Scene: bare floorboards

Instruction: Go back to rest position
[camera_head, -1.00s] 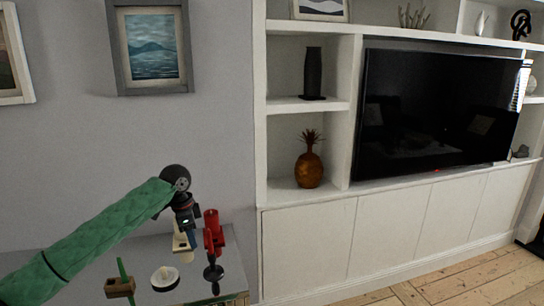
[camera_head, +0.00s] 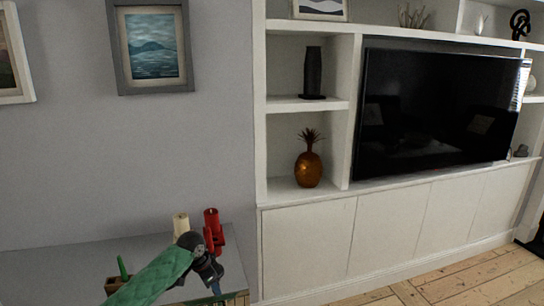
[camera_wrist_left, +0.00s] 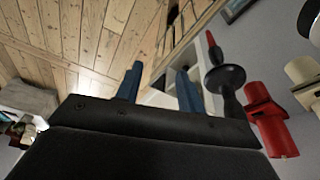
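My left arm, in a green sleeve, reaches in from the bottom left of the head view. Its gripper (camera_head: 215,288) is low over the front right part of the grey cabinet top, pointing down. In the left wrist view the two blue fingers of the gripper (camera_wrist_left: 158,85) stand apart with nothing between them. My right gripper is in no view.
A black holder with a red tip (camera_wrist_left: 226,80) is close beside the fingers in the left wrist view. A green candle (camera_head: 123,270) stands left of my arm, partly hidden. White shelving (camera_head: 310,230) with a television (camera_head: 440,110) fills the right. Floorboards (camera_wrist_left: 60,35) lie clear.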

